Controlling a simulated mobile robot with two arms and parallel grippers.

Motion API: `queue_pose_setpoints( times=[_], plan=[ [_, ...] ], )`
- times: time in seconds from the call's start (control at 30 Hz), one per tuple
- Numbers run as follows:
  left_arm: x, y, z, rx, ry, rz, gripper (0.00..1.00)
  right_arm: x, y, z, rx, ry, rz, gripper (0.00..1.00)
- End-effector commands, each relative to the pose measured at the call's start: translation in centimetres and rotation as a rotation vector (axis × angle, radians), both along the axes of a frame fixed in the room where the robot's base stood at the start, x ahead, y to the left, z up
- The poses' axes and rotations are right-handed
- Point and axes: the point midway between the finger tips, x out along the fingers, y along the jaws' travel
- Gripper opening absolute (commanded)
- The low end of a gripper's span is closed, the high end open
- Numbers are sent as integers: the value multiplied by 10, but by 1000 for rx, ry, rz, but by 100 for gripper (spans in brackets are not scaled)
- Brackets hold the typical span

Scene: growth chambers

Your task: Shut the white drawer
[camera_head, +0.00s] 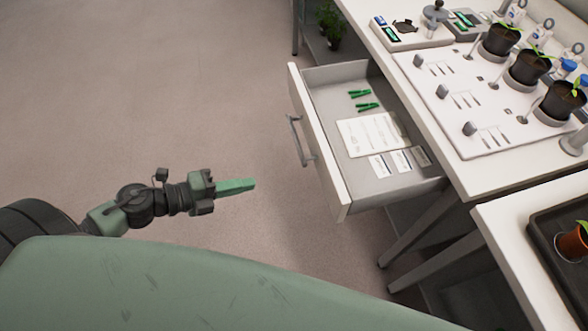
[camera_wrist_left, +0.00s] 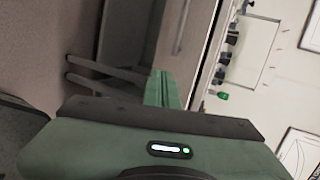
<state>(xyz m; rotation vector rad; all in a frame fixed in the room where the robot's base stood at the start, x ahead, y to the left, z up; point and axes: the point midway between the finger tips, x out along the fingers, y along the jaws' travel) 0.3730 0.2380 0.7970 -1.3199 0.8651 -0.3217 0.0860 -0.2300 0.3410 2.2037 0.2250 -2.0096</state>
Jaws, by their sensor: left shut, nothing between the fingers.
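The white drawer (camera_head: 320,147) stands pulled out from under the white bench in the head view. Its front panel carries a grey bar handle (camera_head: 297,141). Inside lie green clips (camera_head: 362,99), a printed sheet (camera_head: 372,136) and several small labels (camera_head: 400,161). My left gripper (camera_head: 252,184) is shut and empty, left of the drawer front and apart from it, with its fingers pointing toward the drawer. In the left wrist view the shut green fingers (camera_wrist_left: 162,90) point toward a pale front with a bar handle (camera_wrist_left: 183,27). My right gripper is not in view.
The bench top (camera_head: 420,75) holds a white panel with knobs, several potted seedlings (camera_head: 501,39) and instruments. A second table (camera_head: 490,220) with a dark tray (camera_head: 545,232) stands at lower right. Bench legs (camera_head: 411,236) are below the drawer. Floor left of the drawer is clear.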

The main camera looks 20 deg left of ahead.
Motion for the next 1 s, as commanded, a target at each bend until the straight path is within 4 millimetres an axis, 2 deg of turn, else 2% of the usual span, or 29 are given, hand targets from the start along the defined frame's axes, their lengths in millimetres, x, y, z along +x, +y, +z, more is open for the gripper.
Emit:
queue_pose_setpoints(
  times=[0.2,0.5,0.6,0.8,1.0],
  plan=[
    [25,-22,-9,-3,-5,4,0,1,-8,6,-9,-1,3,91],
    [61,-58,-29,-4,-3,6,0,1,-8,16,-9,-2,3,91],
    [73,-69,-24,-3,-4,5,0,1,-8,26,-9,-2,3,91],
    [86,-83,-24,-3,0,6,0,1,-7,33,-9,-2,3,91],
    [89,-86,-25,-1,-1,5,0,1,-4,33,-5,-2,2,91]
  ],
)
